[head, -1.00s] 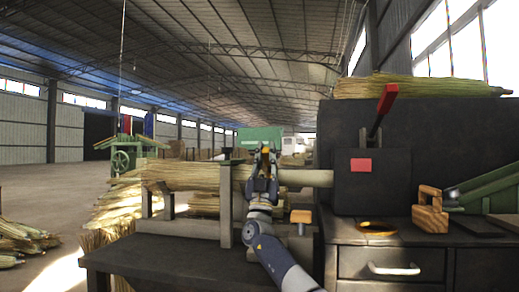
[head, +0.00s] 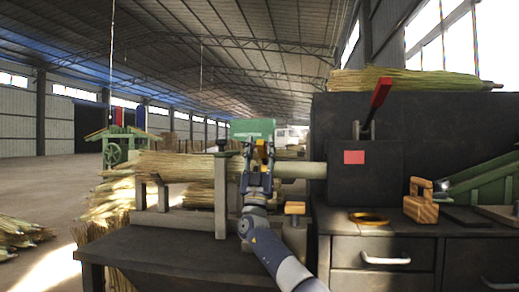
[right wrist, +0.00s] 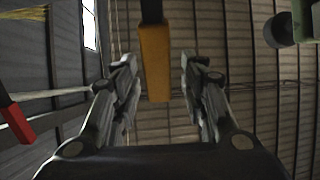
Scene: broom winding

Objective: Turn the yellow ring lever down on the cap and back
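My right gripper (head: 259,152) points upward at the end of the broom stand in the head view, in front of the pale broom handle (head: 301,170). In the right wrist view its two fingers (right wrist: 157,75) are open, one on each side of a yellow lever piece (right wrist: 154,62). Gaps show between the lever piece and both fingers. In the head view the yellow lever is mostly hidden behind the gripper, and I cannot make out its ring or the cap. My left gripper is not in view.
A straw broom (head: 182,166) lies across the stand, left of a post with a dark knob (head: 221,146). A dark machine with a red lever (head: 377,100) stands at right. The cabinet top holds a yellow ring (head: 368,218) and a wooden block (head: 425,205).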

